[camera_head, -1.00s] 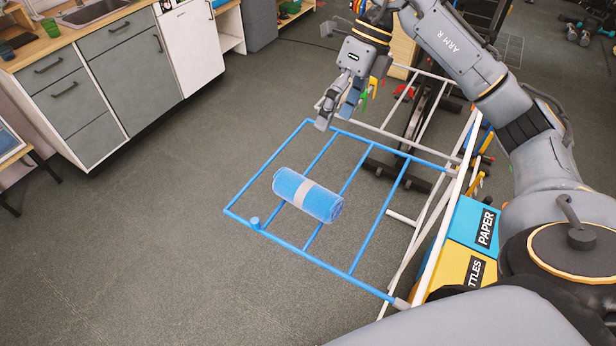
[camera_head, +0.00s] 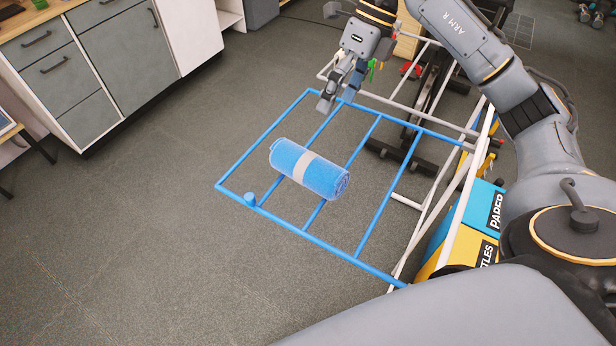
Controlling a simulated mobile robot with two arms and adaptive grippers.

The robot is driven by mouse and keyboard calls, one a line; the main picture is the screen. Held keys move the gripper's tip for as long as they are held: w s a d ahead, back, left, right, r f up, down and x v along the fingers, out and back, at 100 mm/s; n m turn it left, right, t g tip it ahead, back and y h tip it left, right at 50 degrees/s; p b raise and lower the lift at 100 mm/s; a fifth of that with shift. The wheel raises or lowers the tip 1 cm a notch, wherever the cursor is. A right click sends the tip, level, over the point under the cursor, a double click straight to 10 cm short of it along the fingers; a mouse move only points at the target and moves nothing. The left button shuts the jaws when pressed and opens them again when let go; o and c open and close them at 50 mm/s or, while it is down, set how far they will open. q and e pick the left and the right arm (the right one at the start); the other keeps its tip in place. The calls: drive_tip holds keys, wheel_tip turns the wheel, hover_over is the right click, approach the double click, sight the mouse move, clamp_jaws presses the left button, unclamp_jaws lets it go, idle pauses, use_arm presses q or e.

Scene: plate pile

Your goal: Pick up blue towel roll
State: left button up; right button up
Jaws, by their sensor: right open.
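The blue towel roll (camera_head: 321,178) has a pale band around its middle. It lies on its side on a blue tubular rack (camera_head: 289,228). My right gripper (camera_head: 336,98) is open and empty, beyond the roll and a little above the far side of the rack. It points down and is apart from the roll. My left gripper is not in view.
The rack joins a white frame (camera_head: 463,213) on its right. Blue and yellow bins (camera_head: 476,215) labelled PAPER and, partly hidden, another word stand behind the frame. Grey cabinets (camera_head: 122,55) are at the upper left. The floor (camera_head: 130,230) left of the rack is clear.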

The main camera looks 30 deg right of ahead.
sight(313, 156)
drive_tip(key=x, duration=1)
drive_tip(key=shift+d+f, duration=0.3)
drive_tip(key=shift+f, duration=0.15)
drive_tip(key=shift+a+f+p, duration=0.3)
drive_tip(key=shift+f+p, duration=0.1)
drive_tip(key=shift+p, duration=0.05)
drive_tip(key=p+x, duration=0.1)
drive_tip(key=x, duration=0.2)
drive_tip(key=shift+w+a+f, duration=0.2)
drive_tip(key=shift+a+f, duration=0.1)
drive_tip(key=shift+a+f+p, duration=0.1)
drive_tip(key=shift+f+p, duration=0.2)
drive_tip(key=shift+f, duration=0.1)
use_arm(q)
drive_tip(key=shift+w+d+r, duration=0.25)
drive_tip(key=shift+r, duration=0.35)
use_arm(e)
drive_tip(key=shift+c, duration=0.4)
drive_tip(key=c, duration=1.3)
